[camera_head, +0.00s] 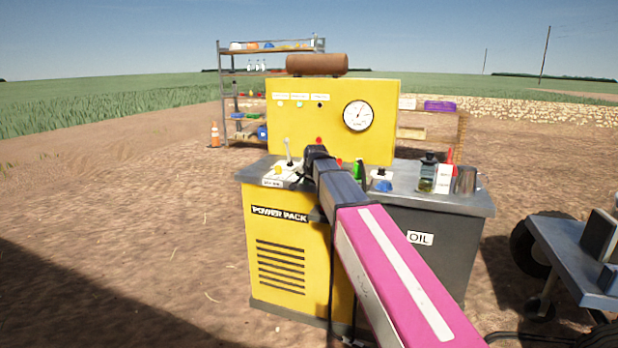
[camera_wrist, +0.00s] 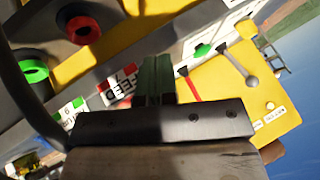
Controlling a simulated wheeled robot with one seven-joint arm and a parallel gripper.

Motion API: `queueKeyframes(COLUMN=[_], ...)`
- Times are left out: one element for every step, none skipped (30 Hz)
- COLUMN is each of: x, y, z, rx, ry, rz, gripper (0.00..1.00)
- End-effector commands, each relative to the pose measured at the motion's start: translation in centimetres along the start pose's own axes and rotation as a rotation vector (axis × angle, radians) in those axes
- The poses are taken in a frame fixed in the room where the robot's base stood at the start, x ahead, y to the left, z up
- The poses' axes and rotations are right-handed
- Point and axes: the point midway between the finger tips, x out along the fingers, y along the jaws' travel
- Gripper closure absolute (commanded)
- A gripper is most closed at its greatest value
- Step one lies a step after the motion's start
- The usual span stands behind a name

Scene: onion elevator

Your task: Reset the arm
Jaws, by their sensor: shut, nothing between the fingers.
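My arm, pink with a white stripe, reaches forward over the yellow power pack (camera_head: 280,265) in the head view. Its dark end with my gripper (camera_head: 316,152) is above the bench top, just right of a small upright lever (camera_head: 288,150). In the wrist view my gripper (camera_wrist: 155,72) shows as two dark green fingers pressed together, with nothing between them. The view is tilted. Beyond the fingers are a FEED label (camera_wrist: 118,88), a red button (camera_wrist: 82,29), a green button (camera_wrist: 30,70) and a grey lever (camera_wrist: 238,66). Whether the fingertips touch the panel is unclear.
A yellow panel with a gauge (camera_head: 357,116) stands behind the bench, with a brown cylinder (camera_head: 317,64) on top. Bottles (camera_head: 428,174) and a metal cup (camera_head: 466,180) stand on the right side. A grey cart (camera_head: 575,255) is at lower right. Open dirt lies left.

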Motion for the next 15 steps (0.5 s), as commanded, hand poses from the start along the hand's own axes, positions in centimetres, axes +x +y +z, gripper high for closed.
queueKeyframes(x=[0.3,0.6,0.9,1.2,1.4,1.8,2.1,2.4,2.8,3.1,3.4,3.7,3.9,4.1,4.2], y=[1.4,2.1,3.0,3.9,4.6,5.9,7.0,8.1,9.8,11.1,12.5,14.4,15.7,17.1,18.8], z=[0.8,1.2,1.7,2.3,2.7,3.5,4.1,4.8,5.9,6.7,7.6,8.9,9.8,10.7,12.0], rx=[-0.010,-0.018,-0.027,-0.037,-0.045,-0.058,-0.069,-0.080,-0.097,-0.112,-0.126,-0.145,-0.160,-0.176,-0.195], ry=[-0.011,-0.018,-0.028,-0.037,-0.045,-0.059,-0.071,-0.083,-0.103,-0.119,-0.137,-0.161,-0.180,-0.199,-0.225], rz=[0.015,0.023,0.034,0.044,0.052,0.067,0.079,0.091,0.109,0.123,0.137,0.156,0.169,0.182,0.198], gripper=[1.00,1.00,1.00,1.00,1.00,1.00,1.00,1.00,1.00,1.00,1.00,1.00,1.00,1.00,1.00])
